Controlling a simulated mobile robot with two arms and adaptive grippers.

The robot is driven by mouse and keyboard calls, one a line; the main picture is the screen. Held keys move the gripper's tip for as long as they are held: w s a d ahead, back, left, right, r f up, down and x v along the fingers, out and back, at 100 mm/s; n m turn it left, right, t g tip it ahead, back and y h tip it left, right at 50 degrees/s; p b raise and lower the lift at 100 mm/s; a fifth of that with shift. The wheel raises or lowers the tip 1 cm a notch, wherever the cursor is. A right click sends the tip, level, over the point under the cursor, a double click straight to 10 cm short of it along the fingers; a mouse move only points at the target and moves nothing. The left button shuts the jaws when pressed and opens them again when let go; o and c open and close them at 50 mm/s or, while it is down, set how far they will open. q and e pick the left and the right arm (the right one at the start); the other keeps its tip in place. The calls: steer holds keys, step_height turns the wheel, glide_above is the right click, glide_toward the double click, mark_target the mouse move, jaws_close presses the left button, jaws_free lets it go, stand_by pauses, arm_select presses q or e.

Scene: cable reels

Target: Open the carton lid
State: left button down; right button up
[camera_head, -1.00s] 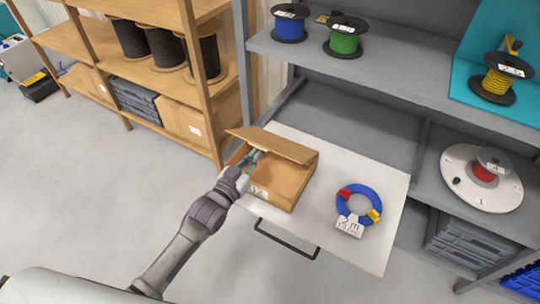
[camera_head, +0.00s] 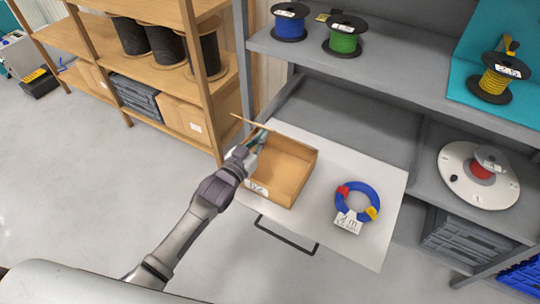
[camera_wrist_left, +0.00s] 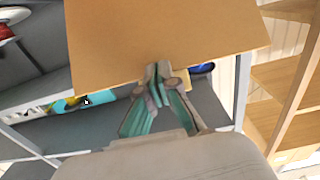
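The brown carton (camera_head: 283,181) stands on a white pull-out shelf, and its inside shows open and empty in the head view. Its lid (camera_head: 250,122) is raised and seen almost edge-on at the carton's back left. In the left wrist view the lid (camera_wrist_left: 165,42) is a broad tan panel ahead of the fingers. My left gripper (camera_head: 261,138) is at the lid, over the carton's left side. In the wrist view its fingertips (camera_wrist_left: 158,74) are together at the lid's edge, by a small tab (camera_wrist_left: 182,80). My right gripper is not in view.
On the white shelf (camera_head: 385,235), a blue cable ring (camera_head: 341,205) lies right of the carton. A dark handle (camera_head: 287,240) sticks out in front. Grey shelving with reels is behind and right. A wooden rack (camera_head: 212,100) stands at the left. The floor at left is clear.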

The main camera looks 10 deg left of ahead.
arm_select(q)
steer(key=shift+w+d+r+p, duration=0.2)
steer(key=shift+w+d+r, duration=0.1)
steer(key=shift+w+r, duration=0.4)
steer(key=shift+w+d+r+p, duration=0.15)
steer(key=shift+w+d+r, duration=0.1)
steer(key=shift+w+r, duration=0.4)
steer(key=shift+w+f, duration=0.15)
steer(key=shift+r+b+x, duration=0.15)
steer(key=shift+b+x, duration=0.55)
steer(key=shift+x, duration=0.75)
steer(key=shift+r+b+x, duration=0.15)
steer(key=shift+b+x, duration=0.55)
steer(key=shift+x, duration=0.75)
steer(key=shift+w+d+r, duration=0.2)
steer(key=shift+w, duration=0.5)
